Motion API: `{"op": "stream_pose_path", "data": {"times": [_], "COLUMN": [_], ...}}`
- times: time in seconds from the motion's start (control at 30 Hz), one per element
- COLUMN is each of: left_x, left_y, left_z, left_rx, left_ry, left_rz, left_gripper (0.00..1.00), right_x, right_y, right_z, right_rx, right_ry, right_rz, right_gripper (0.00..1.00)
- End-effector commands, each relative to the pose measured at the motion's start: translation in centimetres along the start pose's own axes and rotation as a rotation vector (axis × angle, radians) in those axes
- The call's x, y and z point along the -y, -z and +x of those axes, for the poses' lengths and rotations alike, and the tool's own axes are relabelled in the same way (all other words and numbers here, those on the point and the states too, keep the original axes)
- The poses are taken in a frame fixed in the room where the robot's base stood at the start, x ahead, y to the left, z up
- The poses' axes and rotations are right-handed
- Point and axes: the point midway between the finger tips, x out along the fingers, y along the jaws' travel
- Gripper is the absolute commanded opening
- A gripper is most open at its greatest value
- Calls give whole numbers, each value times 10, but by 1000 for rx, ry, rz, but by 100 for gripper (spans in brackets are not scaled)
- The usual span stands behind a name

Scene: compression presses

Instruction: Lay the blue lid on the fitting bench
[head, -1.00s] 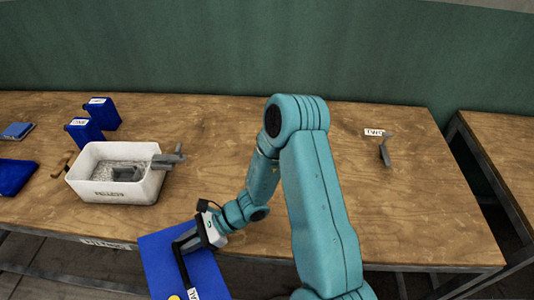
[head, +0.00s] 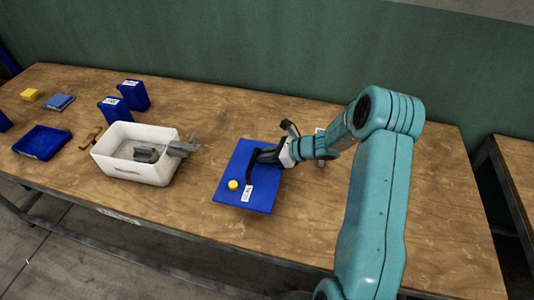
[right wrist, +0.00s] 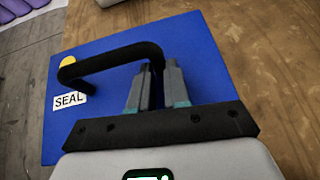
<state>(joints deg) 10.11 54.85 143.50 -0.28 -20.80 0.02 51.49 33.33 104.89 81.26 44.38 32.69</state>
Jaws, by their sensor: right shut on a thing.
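The blue lid (head: 228,176) is a flat square plate with a black bar handle (head: 251,168), a yellow spot and a white label reading SEAL. My right gripper (head: 258,156) is shut on the handle. In the right wrist view, the lid (right wrist: 210,60) fills much of the picture and the grey fingers (right wrist: 154,85) close on the handle's bar. The lid is over the wooden bench (head: 210,222), roughly level; I cannot tell whether it touches the top. My left gripper is not in view.
A white bin (head: 130,168) with grey parts stands left of the lid. Two blue boxes (head: 133,95) stand behind it. A blue tray (head: 42,142), a blue-grey block (head: 58,102) and a yellow block (head: 30,94) lie further left. Bare wood lies in front of the lid.

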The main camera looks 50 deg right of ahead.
Motion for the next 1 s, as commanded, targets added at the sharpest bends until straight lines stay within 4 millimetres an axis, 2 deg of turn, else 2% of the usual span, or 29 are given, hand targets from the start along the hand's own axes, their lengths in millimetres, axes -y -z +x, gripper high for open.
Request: {"op": "stream_pose_path", "data": {"times": [0.27,0.63,1.0], "left_x": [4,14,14], "left_y": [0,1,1], "left_z": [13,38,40], "left_rx": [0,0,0], "left_ry": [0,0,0], "left_rz": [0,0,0], "left_gripper": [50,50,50], "right_x": [2,3,3], "right_y": [17,54,59], "right_z": [10,30,32], "right_rx": [-1,-1,0], "right_ry": [2,1,2], "right_rz": [3,1,1], "right_gripper": [0,0,0]}}
